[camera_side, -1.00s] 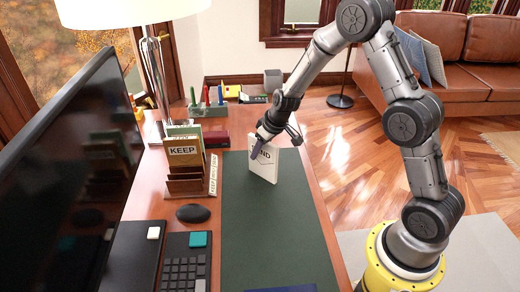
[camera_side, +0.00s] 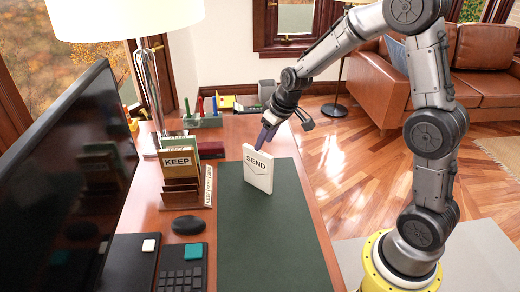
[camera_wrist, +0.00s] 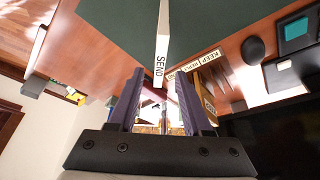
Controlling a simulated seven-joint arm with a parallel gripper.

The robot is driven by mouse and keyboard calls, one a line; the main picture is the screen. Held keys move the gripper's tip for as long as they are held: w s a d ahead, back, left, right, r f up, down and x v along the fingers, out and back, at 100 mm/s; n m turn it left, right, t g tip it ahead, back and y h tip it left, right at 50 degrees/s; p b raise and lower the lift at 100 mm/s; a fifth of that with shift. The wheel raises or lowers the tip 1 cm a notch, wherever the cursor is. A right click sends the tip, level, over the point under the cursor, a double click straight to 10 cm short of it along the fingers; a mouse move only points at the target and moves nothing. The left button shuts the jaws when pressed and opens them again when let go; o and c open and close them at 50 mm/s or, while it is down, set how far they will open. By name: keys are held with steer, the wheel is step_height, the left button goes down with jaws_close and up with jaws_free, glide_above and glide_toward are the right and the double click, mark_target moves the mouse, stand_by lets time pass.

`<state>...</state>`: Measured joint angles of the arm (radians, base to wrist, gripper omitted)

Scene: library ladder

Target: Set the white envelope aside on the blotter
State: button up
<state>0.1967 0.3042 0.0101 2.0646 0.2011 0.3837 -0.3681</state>
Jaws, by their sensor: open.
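The white envelope (camera_side: 258,178), marked SEND, stands upright on its edge at the far end of the dark green blotter (camera_side: 265,240). My gripper (camera_side: 265,137) is just above the envelope's top edge, with its purple fingers clear of the envelope's face. In the wrist view the fingers are spread apart with nothing gripped between them. The envelope (camera_wrist: 163,38) shows there edge-on, beyond the fingertips. The far side of the envelope is hidden.
A black mouse (camera_side: 187,226), a keypad (camera_side: 182,268) and a monitor (camera_side: 70,180) are further left. The near blotter is clear.

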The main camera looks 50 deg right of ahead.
steer(key=shift+v, duration=1.05)
steer(key=s+a+r, duration=0.2)
steer(key=s+r, duration=0.1)
steer(key=s, duration=0.6)
steer(key=s+a+r, duration=0.2)
steer(key=s+r, duration=0.1)
steer(key=s, duration=0.6)
steer(key=s+a+r+t, duration=0.1)
steer(key=s+a+r, duration=0.2)
steer(key=s, duration=0.5)
steer(key=shift+s+r, duration=0.4)
steer(key=shift+r, duration=0.25)
